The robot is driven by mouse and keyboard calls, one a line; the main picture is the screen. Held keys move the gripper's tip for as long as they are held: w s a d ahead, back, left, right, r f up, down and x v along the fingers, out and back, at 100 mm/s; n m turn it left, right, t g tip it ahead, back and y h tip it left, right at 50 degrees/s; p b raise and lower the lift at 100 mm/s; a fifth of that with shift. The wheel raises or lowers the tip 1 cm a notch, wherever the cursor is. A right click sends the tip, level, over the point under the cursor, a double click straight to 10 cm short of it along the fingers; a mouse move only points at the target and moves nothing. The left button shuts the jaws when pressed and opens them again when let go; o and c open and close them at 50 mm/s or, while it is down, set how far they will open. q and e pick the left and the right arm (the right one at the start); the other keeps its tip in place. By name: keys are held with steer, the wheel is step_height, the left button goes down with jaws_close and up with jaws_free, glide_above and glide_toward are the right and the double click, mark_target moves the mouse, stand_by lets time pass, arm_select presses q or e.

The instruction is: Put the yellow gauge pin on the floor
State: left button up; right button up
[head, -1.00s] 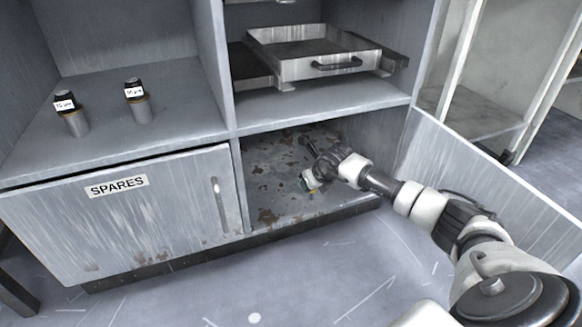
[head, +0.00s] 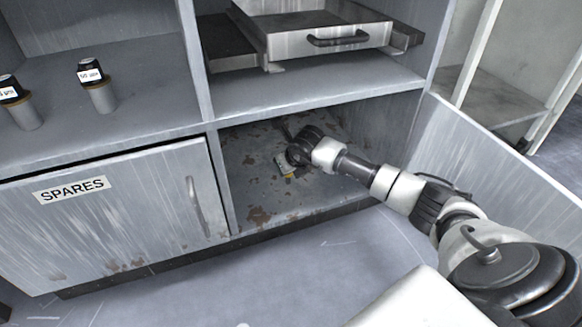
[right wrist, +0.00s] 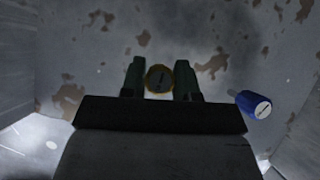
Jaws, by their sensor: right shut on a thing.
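The yellow gauge pin (right wrist: 160,79) shows end-on in the right wrist view, as a round yellow-rimmed end with a dark mark. My right gripper (right wrist: 161,82) is shut on it, one dark finger on each side. In the head view my right gripper (head: 286,165) is inside the open lower compartment (head: 262,214), close to its rust-spotted bottom. The pin is hard to make out there. The grey floor (head: 300,275) lies in front of the cabinet. My left gripper is in neither view.
A blue pin (right wrist: 255,104) is close to the right of my gripper in the right wrist view. The open door (head: 480,165) stands to the right of my arm. A closed SPARES door (head: 120,215) is left. A metal tray (head: 310,42) sits above.

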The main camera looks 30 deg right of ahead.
steer(key=shift+f, duration=0.1)
steer(key=o, duration=0.9)
steer(key=shift+o, duration=0.2)
steer(key=shift+r, duration=0.25)
steer(key=p+v, duration=0.6)
steer(key=v, duration=0.1)
steer(key=shift+s+a+r, duration=0.1)
steer(key=shift+s+a, duration=0.05)
